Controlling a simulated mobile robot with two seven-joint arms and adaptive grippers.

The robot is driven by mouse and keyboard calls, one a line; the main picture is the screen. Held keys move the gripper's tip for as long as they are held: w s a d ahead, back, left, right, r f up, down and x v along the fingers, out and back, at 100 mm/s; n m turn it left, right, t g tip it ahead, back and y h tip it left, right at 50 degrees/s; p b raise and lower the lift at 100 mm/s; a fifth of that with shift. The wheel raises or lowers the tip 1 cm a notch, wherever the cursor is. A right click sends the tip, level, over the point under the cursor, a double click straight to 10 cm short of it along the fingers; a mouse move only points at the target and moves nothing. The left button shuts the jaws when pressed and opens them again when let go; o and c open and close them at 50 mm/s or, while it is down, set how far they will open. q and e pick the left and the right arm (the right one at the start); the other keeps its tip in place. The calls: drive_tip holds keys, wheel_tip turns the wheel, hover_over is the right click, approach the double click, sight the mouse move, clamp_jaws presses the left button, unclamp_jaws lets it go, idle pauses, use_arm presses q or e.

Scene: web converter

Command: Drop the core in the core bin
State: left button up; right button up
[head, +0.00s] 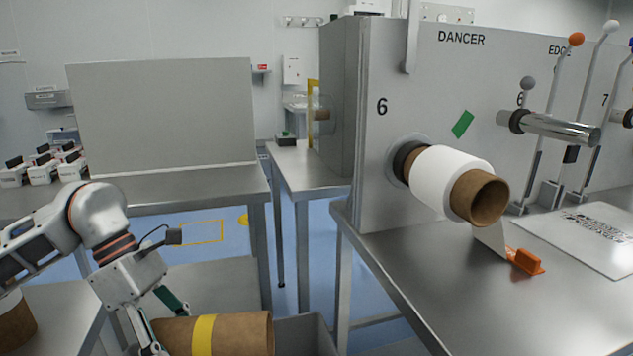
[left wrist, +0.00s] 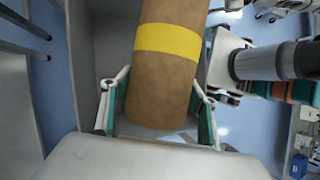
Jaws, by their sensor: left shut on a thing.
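The core is a brown cardboard tube (head: 245,338) with a yellow band, lying sideways at the bottom of the head view. My left gripper (head: 170,327) is shut on the core at its left end. In the left wrist view the core (left wrist: 161,85) lies between the two fingers of my left gripper (left wrist: 160,103), one on each side. A grey open bin (head: 308,335) is just right of and below the core in the head view. Grey bin walls (left wrist: 87,75) flank the core in the wrist view. I cannot tell how far it is inside. My right gripper is not in view.
The grey machine marked DANCER (head: 385,150) carries a white roll (head: 445,180) on a brown core. A steel table (head: 420,270) stands right of the bin. A brown roll (head: 15,325) is at the lower left. White boxes (head: 40,168) stand on the back table.

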sight(152, 321)
use_arm(q)
wheel_tip(152, 321, down, 3)
drive_tip(key=shift+r+b, duration=0.2)
drive_tip(key=shift+b, duration=0.25)
wheel_tip(152, 321, down, 2)
drive_tip(key=shift+f+b, duration=0.25)
drive_tip(key=shift+b, duration=0.35)
drive_tip(key=o, duration=1.5)
drive_tip(key=shift+o, duration=0.2)
drive_tip(key=v, duration=1.2)
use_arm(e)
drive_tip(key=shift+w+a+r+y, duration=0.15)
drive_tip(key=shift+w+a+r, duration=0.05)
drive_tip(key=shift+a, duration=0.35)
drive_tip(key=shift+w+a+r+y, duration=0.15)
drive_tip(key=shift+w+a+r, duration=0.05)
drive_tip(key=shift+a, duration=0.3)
use_arm(q)
drive_tip(key=shift+s, duration=0.1)
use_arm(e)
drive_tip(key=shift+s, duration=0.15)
